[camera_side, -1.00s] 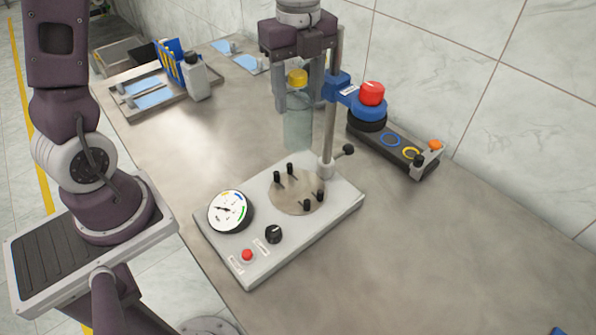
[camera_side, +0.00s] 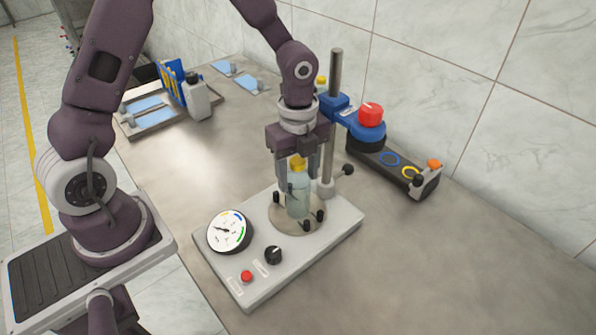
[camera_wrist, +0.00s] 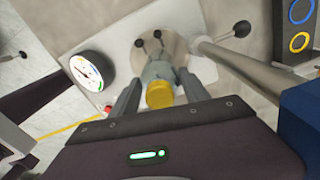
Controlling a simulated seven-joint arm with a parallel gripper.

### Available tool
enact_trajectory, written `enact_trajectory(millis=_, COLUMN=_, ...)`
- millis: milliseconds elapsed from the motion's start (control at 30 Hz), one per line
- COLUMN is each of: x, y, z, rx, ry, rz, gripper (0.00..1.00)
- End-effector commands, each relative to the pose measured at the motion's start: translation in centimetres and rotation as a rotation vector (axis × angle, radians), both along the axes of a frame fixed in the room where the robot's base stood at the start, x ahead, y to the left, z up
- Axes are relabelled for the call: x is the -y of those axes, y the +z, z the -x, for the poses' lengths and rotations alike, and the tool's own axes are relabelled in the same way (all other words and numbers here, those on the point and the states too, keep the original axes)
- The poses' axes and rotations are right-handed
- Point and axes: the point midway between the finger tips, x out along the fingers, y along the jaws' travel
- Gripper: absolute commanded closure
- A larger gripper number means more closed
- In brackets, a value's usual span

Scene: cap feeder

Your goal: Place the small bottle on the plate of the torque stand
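The small bottle (camera_side: 298,203) is pale, see-through blue-green with a yellow cap (camera_side: 298,162). It is upright over the round plate (camera_side: 283,222) of the torque stand (camera_side: 330,237), among the dark pegs. Its base looks at or very near the plate; I cannot tell if it touches. My gripper (camera_side: 297,187) points down with a finger on each side of the bottle's body, shut on it. In the wrist view, the cap (camera_wrist: 160,94) shows between the fingers and the bottle's body (camera_wrist: 158,70) lies at the fingertips.
The stand's post (camera_side: 329,160) rises close behind my gripper, with a blue arm and red-topped head (camera_side: 370,115) to the right. A dial (camera_side: 229,232) and knob (camera_side: 273,255) are at front left. A white bottle (camera_side: 197,98) stands at back left.

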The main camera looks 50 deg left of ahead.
Motion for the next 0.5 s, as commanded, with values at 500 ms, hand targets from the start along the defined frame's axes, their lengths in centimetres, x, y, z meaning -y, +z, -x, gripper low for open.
enact_trajectory(millis=500, x=0.0, y=1.8, z=-0.2, rx=0.006, ry=0.001, rz=0.0, gripper=0.27)
